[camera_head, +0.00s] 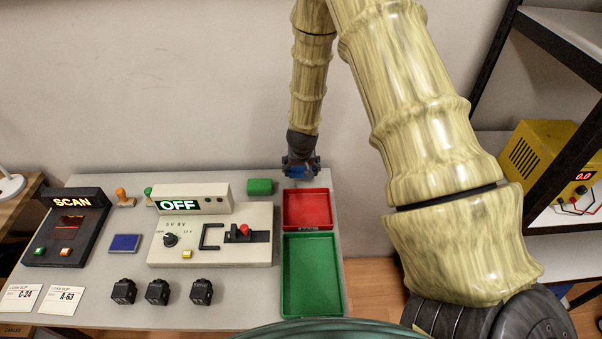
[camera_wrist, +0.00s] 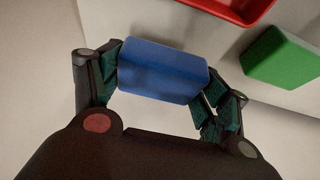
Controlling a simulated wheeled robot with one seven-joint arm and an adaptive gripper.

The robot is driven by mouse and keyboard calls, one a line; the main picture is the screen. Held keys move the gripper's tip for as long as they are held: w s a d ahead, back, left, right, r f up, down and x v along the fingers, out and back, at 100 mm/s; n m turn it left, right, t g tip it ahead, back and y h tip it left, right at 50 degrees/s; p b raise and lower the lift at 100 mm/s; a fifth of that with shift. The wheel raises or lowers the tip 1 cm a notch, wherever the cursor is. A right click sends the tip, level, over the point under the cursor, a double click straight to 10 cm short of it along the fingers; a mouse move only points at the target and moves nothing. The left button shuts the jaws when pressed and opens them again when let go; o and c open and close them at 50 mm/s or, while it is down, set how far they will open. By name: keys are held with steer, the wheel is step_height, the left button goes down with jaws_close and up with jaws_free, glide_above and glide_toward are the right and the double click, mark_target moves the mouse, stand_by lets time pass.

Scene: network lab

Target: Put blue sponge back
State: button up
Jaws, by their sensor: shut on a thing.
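The blue sponge (camera_wrist: 162,72) is a rounded block held crosswise between the two fingers of my gripper (camera_wrist: 165,80). In the head view my gripper (camera_head: 301,167) hangs at the table's back right, just behind the red tray (camera_head: 307,209), and only a little of the sponge (camera_head: 297,172) shows under it. The sponge seems to be held above the table top; its exact height is unclear. A green sponge (camera_head: 259,187) lies on the table to the left of my gripper; it also shows at the right of the wrist view (camera_wrist: 283,58).
A green tray (camera_head: 312,275) lies in front of the red one. The OFF panel device (camera_head: 210,235), a blue pad (camera_head: 125,243), several black blocks (camera_head: 158,291) and the SCAN box (camera_head: 67,228) fill the left. A shelf with a yellow power supply (camera_head: 540,155) stands right.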

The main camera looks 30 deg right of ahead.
mark_target(301, 174)
steer(key=shift+f+p, duration=0.65)
steer(key=shift+f, duration=1)
steer(key=shift+f, duration=0.1)
steer(key=o, duration=0.9)
steer(key=shift+r, duration=0.2)
steer(key=shift+b+v, duration=1.2)
steer(key=shift+v, duration=4.75)
